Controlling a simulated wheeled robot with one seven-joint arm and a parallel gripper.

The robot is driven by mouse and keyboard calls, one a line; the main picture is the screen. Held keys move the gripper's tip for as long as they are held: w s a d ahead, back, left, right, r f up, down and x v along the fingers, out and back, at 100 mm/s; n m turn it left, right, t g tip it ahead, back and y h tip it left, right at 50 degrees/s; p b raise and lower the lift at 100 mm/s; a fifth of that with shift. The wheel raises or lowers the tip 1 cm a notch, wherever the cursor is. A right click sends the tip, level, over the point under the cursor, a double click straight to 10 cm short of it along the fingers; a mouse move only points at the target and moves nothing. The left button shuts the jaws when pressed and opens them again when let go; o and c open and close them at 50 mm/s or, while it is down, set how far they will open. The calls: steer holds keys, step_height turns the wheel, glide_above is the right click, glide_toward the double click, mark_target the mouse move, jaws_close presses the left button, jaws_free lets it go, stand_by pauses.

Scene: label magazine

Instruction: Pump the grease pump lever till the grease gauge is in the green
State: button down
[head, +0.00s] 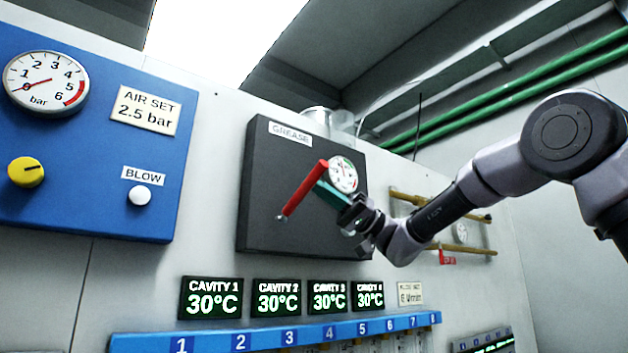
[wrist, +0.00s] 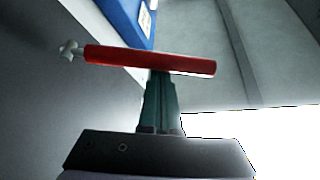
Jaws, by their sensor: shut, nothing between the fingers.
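The grease pump lever has a red handle (head: 304,189) on the black GREASE panel (head: 262,184) in the head view. It slants from upper right to lower left, its lower end at a small metal pivot. The grease gauge (head: 343,174) is a round white dial behind the lever; its needle is too small to read and the dial is partly covered. My gripper (head: 326,192) has green fingers, shut and empty, with the tips at the red handle. In the wrist view the finger tips (wrist: 162,76) meet the underside of the red handle (wrist: 150,60); I cannot tell if they touch.
A blue panel (head: 90,200) with an air gauge (head: 46,83), yellow knob (head: 26,172) and white BLOW button (head: 139,195) is at left. Cavity displays (head: 276,298) and a blue numbered rail (head: 215,342) lie below. Brass-coloured pipes (head: 470,247) are right of the black panel, behind my arm.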

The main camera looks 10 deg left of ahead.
steer(key=shift+s+d+f+n+g+h, duration=0.15)
steer(key=shift+f+n+g, duration=0.1)
steer(key=shift+f+n, duration=0.3)
steer(key=shift+s+d+f+n+g+h, duration=0.1)
steer(key=shift+s+d+f+n+g, duration=0.15)
steer(key=shift+f, duration=0.55)
steer(key=shift+s+d+f+n+g+h, duration=0.1)
steer(key=shift+f+n+g+h, duration=0.1)
steer(key=shift+f+n, duration=0.4)
step_height(320, 180, up, 4)
steer(key=w, duration=0.1)
steer(key=v, duration=1)
steer(key=shift+w+a+f, duration=0.2)
steer(key=shift+w+a, duration=0.05)
